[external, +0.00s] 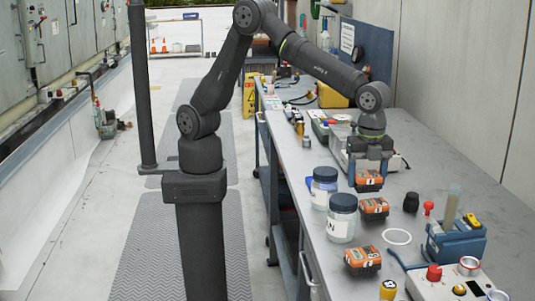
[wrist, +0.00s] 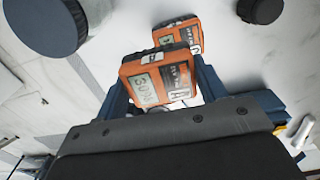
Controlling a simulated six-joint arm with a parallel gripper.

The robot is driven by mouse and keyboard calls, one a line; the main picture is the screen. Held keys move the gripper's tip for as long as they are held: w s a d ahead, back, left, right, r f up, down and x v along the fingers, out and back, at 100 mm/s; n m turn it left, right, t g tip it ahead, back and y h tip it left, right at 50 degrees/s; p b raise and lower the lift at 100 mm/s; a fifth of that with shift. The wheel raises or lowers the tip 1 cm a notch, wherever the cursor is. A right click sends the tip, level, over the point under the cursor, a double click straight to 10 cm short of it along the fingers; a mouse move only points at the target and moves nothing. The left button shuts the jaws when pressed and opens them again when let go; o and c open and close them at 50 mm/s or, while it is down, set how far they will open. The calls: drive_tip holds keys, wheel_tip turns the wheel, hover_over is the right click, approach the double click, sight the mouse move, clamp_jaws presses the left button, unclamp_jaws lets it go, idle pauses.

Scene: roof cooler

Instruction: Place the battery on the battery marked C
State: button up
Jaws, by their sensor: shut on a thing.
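My gripper (external: 369,170) points down over the bench and is shut on an orange and black battery (external: 369,181). In the wrist view this held battery (wrist: 158,78) sits between the blue fingers, with pale labels on it. A second orange battery (external: 374,208) lies on the bench just in front of the held one; it also shows beyond it in the wrist view (wrist: 180,35). A third orange battery (external: 362,261) lies nearer the camera. I cannot tell the exact height of the held battery.
Two dark-lidded jars (external: 325,187) and (external: 342,217) stand left of the batteries. A black knob-like piece (external: 411,202), a red piece (external: 429,208), a white ring (external: 397,236) and a blue holder (external: 456,243) are to the right. The far right bench surface is clear.

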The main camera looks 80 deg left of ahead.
sight(366, 189)
drive_tip(key=shift+f, duration=1.9)
drive_tip(key=shift+f, duration=0.2)
drive_tip(key=o, duration=1.2)
drive_tip(key=shift+o, duration=0.2)
drive_tip(key=shift+r, duration=0.1)
wheel_tip(366, 189, up, 12)
drive_tip(key=shift+r, duration=0.1)
